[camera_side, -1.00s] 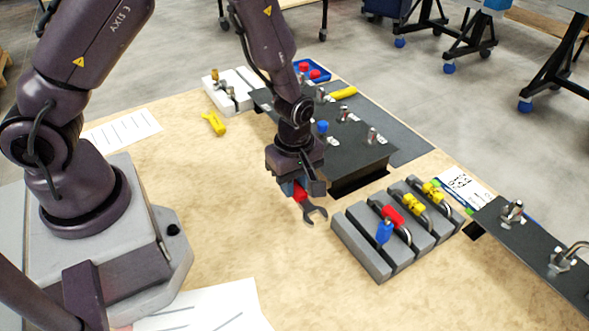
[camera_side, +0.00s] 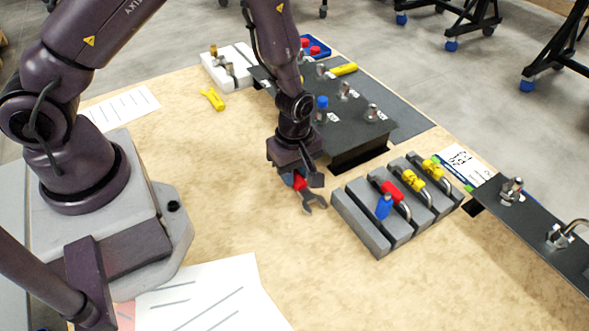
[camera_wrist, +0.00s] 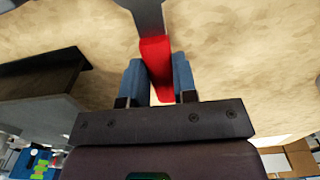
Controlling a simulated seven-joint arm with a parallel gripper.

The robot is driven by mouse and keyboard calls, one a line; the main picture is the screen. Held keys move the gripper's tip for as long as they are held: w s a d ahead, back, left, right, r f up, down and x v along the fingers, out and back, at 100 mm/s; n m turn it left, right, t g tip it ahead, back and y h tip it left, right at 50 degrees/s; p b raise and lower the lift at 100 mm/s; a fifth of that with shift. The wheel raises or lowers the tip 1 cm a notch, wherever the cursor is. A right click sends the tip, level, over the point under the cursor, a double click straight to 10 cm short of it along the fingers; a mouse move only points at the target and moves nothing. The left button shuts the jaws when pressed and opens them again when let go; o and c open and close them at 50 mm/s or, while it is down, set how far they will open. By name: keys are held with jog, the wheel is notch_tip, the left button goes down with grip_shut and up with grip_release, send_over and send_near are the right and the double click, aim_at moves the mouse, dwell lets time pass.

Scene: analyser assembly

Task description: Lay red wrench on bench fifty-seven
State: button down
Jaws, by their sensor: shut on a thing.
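My gripper (camera_side: 297,184) is shut on the red wrench (camera_side: 313,198). The wrench has a red handle and a dark grey open-ended head that sticks out to the right and down in the side view. In the wrist view the red handle (camera_wrist: 157,62) sits between the two blue fingers of my gripper (camera_wrist: 157,80), with the head cut off by the top edge. The wrench is over the tan bench (camera_side: 240,220), left of the grey slotted rack. I cannot tell how far above the bench it is, or whether it touches.
The grey rack (camera_side: 358,231) holds pieces with blue, red and yellow parts. A black raised plate (camera_side: 362,133) with metal fittings stands behind. A yellow tool (camera_side: 212,99) and paper sheets (camera_side: 200,298) lie on the bench. The bench front is mostly clear.

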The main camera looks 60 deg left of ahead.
jog(key=shift+f, duration=0.4)
jog(key=c, duration=0.8)
grip_release()
notch_tip(320, 180, up, 13)
jog(key=s+a+r+m+t, duration=0.1)
jog(key=s+r+m, duration=0.3)
jog(key=r+m, duration=0.2)
jog(key=s+a+r+m+t, duration=0.1)
jog(key=s+r+m+t, duration=0.1)
jog(key=s+r+m, duration=0.3)
jog(key=s+a+r+m+t, duration=0.1)
jog(key=s+r+m+t, duration=0.1)
jog(key=s+r+m, duration=0.2)
jog(key=shift+s+a+r+m, duration=0.1)
jog(key=shift+s+r+m, duration=0.1)
jog(key=shift+r+m, duration=0.95)
jog(key=shift+s+a+r+m, duration=0.15)
jog(key=shift+r+m, duration=0.3)
jog(key=shift+r, duration=1.25)
